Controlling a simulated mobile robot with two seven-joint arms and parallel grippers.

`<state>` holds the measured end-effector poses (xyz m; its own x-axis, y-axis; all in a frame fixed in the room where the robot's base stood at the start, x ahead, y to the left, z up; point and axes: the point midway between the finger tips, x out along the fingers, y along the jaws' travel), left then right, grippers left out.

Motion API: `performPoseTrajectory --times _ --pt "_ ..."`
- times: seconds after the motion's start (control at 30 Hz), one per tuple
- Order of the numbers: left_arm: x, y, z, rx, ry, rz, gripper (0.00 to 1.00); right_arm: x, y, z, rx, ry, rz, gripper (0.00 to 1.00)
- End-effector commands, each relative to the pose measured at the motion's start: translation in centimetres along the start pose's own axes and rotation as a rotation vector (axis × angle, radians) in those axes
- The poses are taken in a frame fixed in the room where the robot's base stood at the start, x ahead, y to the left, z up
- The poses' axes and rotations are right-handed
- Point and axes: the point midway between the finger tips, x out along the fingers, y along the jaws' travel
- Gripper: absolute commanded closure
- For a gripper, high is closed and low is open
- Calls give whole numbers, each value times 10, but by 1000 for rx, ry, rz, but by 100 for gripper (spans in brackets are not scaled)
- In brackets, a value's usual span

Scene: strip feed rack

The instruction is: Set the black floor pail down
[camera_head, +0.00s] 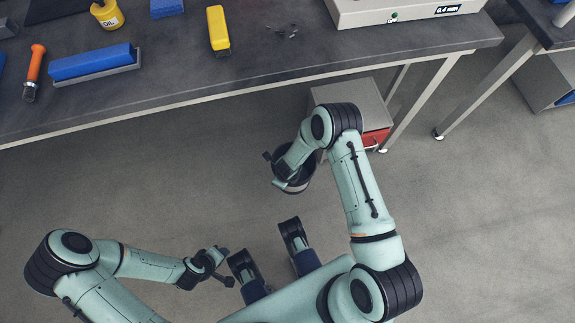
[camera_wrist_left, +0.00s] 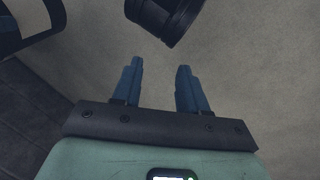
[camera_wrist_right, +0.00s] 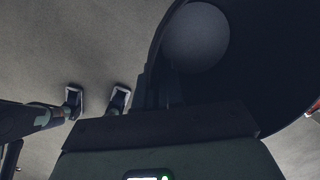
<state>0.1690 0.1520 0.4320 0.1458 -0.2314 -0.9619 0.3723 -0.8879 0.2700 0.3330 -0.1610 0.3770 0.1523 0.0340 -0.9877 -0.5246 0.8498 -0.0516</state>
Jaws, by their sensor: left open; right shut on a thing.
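The black pail (camera_head: 295,186) is in front of the bench in the head view, below the end of my right arm, which covers part of it. My right gripper (camera_wrist_right: 172,92) is shut on its wall. In the right wrist view the dark inside of the pail (camera_wrist_right: 262,85) fills the upper right, with a paler round patch in it. I cannot tell whether the pail's bottom touches the floor. My left gripper (camera_wrist_left: 158,82) is open and empty over bare floor, low and left of the pail in the head view.
The workbench (camera_head: 230,82) runs across the top, with its front edge beyond the pail. A grey cabinet (camera_head: 350,95) with a red drawer (camera_head: 374,139) stands under it, close beside my right arm. The floor (camera_head: 150,185) left of the pail is clear.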

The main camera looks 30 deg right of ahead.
Motion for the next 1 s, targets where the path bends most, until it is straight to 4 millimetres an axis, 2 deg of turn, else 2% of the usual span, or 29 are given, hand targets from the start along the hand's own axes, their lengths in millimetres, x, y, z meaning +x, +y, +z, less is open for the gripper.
performPoseTrajectory --times 0.17,0.53,0.63,0.73,0.83,1.0 --pt "4 -2 -4 -1 10 -1 57 10 1 -1 3 0 -1 100" --pt "35 -14 -48 -12 133 -11 57 99 6 -15 4 1 -1 100" --pt "46 -23 -45 -20 123 -24 57 122 7 -18 3 1 0 100" --pt "55 -34 -30 -33 75 -44 57 140 8 -20 3 0 -1 100" --pt "60 -40 -22 -40 46 -54 57 152 8 -22 3 0 -1 100" --pt "63 -44 -16 -46 26 -62 57 159 8 -23 3 -1 -2 100"
